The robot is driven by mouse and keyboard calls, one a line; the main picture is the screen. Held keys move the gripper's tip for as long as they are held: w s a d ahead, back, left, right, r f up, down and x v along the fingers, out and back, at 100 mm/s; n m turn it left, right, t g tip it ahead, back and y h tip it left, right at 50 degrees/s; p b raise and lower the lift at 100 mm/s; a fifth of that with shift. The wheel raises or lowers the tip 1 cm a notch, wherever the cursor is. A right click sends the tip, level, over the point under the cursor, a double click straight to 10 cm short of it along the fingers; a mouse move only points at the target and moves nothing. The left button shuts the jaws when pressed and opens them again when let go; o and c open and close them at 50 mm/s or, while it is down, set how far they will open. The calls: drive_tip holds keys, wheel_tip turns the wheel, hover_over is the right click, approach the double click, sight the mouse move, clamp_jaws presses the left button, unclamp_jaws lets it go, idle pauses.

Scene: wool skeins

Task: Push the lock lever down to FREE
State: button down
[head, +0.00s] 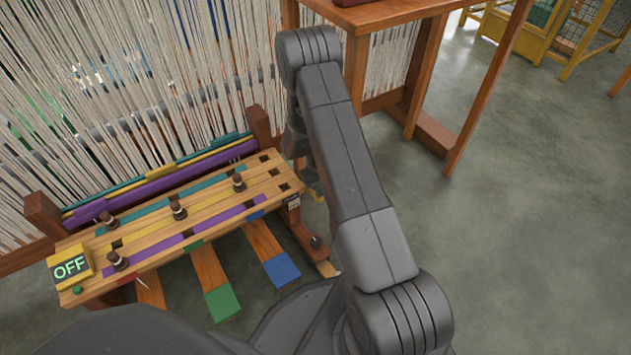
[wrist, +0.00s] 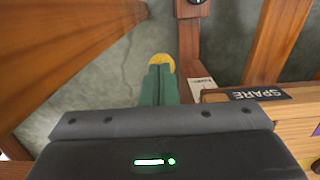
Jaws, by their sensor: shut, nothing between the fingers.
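A dark knob (head: 316,241) sits near the end of a reddish wooden bar at the right end of the loom's peg board; I take it for the lock lever's knob. It also shows at the top edge of the wrist view (wrist: 195,2). A small pale label (wrist: 203,86) lies beside the bar, too small to read. My gripper (wrist: 160,68) has green fingers with a yellow tip, pressed together and empty, left of the bar and short of the knob. In the head view only a yellow bit (head: 317,195) of it shows past my arm. I cannot tell the lever's position.
Green (head: 222,303) and blue (head: 281,270) treadles lie below. Hanging threads stand behind; open floor is right.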

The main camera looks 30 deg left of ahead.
sight(322, 202)
drive_tip(key=shift+s+d+f+b, duration=0.25)
drive_tip(key=shift+d+f, duration=0.15)
drive_tip(key=shift+f, duration=0.3)
drive_tip(key=shift+s+d+f+b, duration=0.2)
drive_tip(key=shift+d+f, duration=0.15)
drive_tip(key=shift+f, duration=0.3)
wheel_tip(322, 202, up, 14)
drive_tip(key=a+p, duration=0.1)
drive_tip(key=p, duration=0.3)
drive_tip(key=shift+w+f+p, duration=0.15)
drive_tip(key=shift+w+p, duration=0.25)
drive_tip(key=shift+a+f, duration=0.1)
drive_tip(key=f+b, duration=0.1)
drive_tip(key=f, duration=0.3)
drive_tip(key=f+b, duration=0.2)
drive_tip(key=f, duration=0.3)
drive_tip(key=d+f+b, duration=0.1)
drive_tip(key=f, duration=0.3)
drive_tip(key=shift+s+d+f+b, duration=0.1)
drive_tip(key=shift+s+f+b, duration=0.2)
drive_tip(key=shift+b, duration=0.1)
